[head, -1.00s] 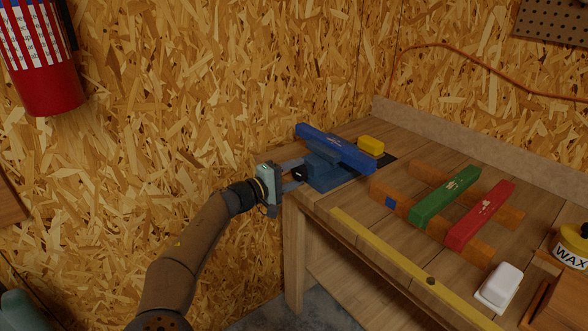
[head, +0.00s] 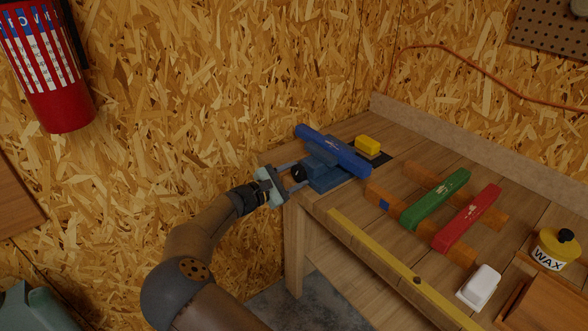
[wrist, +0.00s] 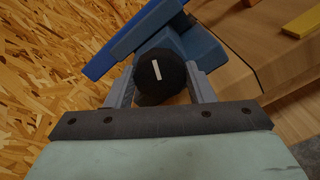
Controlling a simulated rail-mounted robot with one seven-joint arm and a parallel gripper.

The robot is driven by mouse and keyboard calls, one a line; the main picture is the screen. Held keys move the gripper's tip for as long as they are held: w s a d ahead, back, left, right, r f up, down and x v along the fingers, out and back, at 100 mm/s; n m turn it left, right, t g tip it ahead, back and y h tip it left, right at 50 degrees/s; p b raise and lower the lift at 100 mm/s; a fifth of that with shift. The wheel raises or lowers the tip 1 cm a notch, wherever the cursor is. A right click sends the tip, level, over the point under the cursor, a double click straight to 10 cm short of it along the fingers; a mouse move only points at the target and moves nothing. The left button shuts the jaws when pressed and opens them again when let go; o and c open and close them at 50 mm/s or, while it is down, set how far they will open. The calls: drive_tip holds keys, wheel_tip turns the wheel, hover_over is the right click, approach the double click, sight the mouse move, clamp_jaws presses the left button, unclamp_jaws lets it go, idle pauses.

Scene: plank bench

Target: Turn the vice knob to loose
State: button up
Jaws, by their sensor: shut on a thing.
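The blue vice (head: 326,172) is at the left end of the bench, with a long blue bar (head: 335,150) lying across its top. Its black round knob (head: 298,174) faces my gripper. In the wrist view the knob (wrist: 160,74) shows a white mark that stands nearly upright, leaning slightly left at the top. My gripper (head: 292,177) is shut on the knob, with one finger on each side of it; it also shows in the wrist view (wrist: 160,90). The vice body (wrist: 190,42) is behind the knob. The knob's rear is hidden.
A yellow block (head: 368,146) sits behind the vice. Green (head: 435,199) and red (head: 467,218) bars lie across two wooden rails to the right. A yellow strip (head: 400,270) runs along the bench's front edge. A white block (head: 480,287) and a wax tin (head: 556,249) are further right.

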drive_tip(key=n+p, duration=0.2)
drive_tip(key=n, duration=0.1)
drive_tip(key=shift+r+n+p, duration=0.25)
drive_tip(key=shift+n+p, duration=0.05)
drive_tip(key=n+p, duration=0.2)
drive_tip(key=n, duration=0.1)
drive_tip(key=shift+n, duration=0.3)
drive_tip(key=n+p, duration=0.3)
drive_tip(key=n, duration=0.3)
drive_tip(key=shift+w+f, duration=0.1)
drive_tip(key=n+p, duration=0.1)
drive_tip(key=n, duration=0.4)
drive_tip(key=shift+p, duration=0.3)
drive_tip(key=n+p, duration=0.1)
drive_tip(key=n, duration=0.3)
drive_tip(key=shift+f+n, duration=0.1)
drive_tip(key=shift+n, duration=0.2)
drive_tip(key=o, duration=1)
drive_tip(key=shift+c, duration=0.2)
drive_tip(key=shift+f, duration=0.1)
